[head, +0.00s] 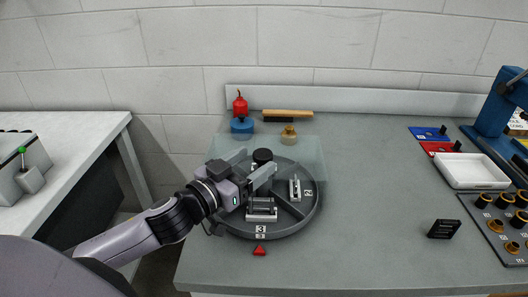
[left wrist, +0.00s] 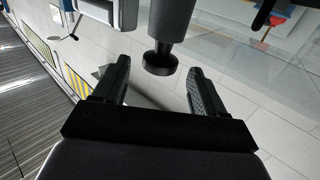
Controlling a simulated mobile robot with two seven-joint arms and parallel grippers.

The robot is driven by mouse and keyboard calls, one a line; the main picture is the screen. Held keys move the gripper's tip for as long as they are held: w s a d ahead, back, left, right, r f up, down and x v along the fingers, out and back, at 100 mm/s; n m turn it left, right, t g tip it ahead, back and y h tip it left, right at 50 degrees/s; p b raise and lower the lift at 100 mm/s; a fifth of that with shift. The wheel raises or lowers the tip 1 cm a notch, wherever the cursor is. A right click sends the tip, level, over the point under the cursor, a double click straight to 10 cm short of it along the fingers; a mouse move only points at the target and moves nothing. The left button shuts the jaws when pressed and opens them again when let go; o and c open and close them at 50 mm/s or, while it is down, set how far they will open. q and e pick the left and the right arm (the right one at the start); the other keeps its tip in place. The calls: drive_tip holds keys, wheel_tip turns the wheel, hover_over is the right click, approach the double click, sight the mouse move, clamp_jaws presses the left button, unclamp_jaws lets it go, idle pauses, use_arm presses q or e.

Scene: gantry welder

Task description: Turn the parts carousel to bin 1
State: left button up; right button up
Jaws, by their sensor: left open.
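The parts carousel (head: 306,219) is a round dark grey tray with dividers on the bench. The label 3 (head: 261,229) faces the front, beside a red triangular pointer (head: 259,250) on the bench. The label 2 (head: 308,192) is at the right side; no label 1 is visible. A black knob (head: 262,155) stands near the carousel's middle. My left gripper (head: 254,165) is open beside the knob. In the left wrist view a black round-ended post (left wrist: 160,62) appears between the open fingers of my left gripper (left wrist: 158,72); contact cannot be told. My right gripper is out of view.
A clear panel (head: 308,150) stands over the carousel's back part. A red can (head: 240,103), blue tin (head: 242,125), brush (head: 287,114) and brass-coloured pot (head: 288,135) are behind. A white tray (head: 470,184) and black block (head: 444,229) are right. The bench middle is clear.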

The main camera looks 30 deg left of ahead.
use_arm(q)
drive_tip(key=shift+p+x, duration=0.3)
drive_tip(key=shift+x, duration=1.8)
clamp_jaws()
